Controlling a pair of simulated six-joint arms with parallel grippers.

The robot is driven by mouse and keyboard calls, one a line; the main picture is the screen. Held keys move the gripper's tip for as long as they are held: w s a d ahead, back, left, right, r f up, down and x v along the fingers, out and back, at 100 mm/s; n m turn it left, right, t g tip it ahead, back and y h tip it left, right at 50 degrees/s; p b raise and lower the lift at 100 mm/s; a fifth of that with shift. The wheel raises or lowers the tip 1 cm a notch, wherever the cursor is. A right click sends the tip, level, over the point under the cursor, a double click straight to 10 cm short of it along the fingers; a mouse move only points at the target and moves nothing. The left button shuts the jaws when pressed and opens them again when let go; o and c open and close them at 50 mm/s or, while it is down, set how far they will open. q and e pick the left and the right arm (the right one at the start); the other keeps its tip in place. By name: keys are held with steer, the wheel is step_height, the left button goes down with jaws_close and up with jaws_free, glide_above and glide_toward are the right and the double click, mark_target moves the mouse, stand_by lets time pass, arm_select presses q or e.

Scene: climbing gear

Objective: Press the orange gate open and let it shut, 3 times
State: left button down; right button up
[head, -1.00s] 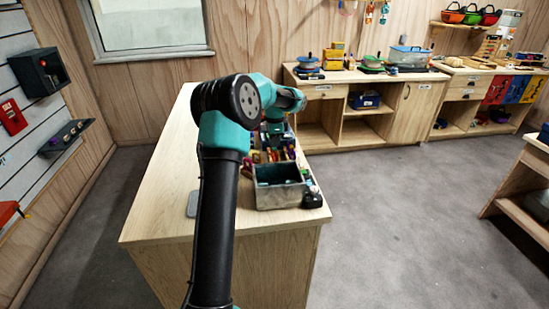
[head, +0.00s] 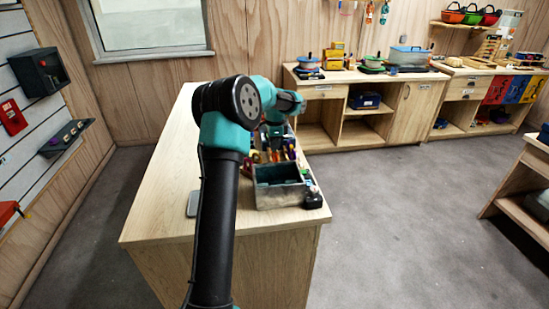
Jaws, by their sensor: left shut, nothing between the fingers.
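My left arm reaches in over the wooden counter and bends down at the wrist. My left gripper (head: 273,142) is small and dark over a row of small coloured pieces (head: 281,154) on the counter; its fingers are shut with nothing between them. The orange gate cannot be made out among these pieces; my arm hides part of the area. I cannot tell whether the gripper touches anything. My right gripper is not in view.
A grey open bin (head: 280,195) stands on the counter (head: 170,200) in front of the coloured pieces, with a small black object (head: 313,201) beside it. A grey flat pad (head: 192,204) lies left of my arm. The counter's left side is bare.

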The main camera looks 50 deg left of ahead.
arm_select(q)
steer(key=shift+r, duration=3.2)
steer(key=shift+r, duration=0.1)
step_height(320, 180, up, 3)
steer(key=shift+f, duration=0.15)
steer(key=shift+f, duration=3.3)
steer(key=shift+f, duration=1.75)
steer(key=shift+r, duration=3.6)
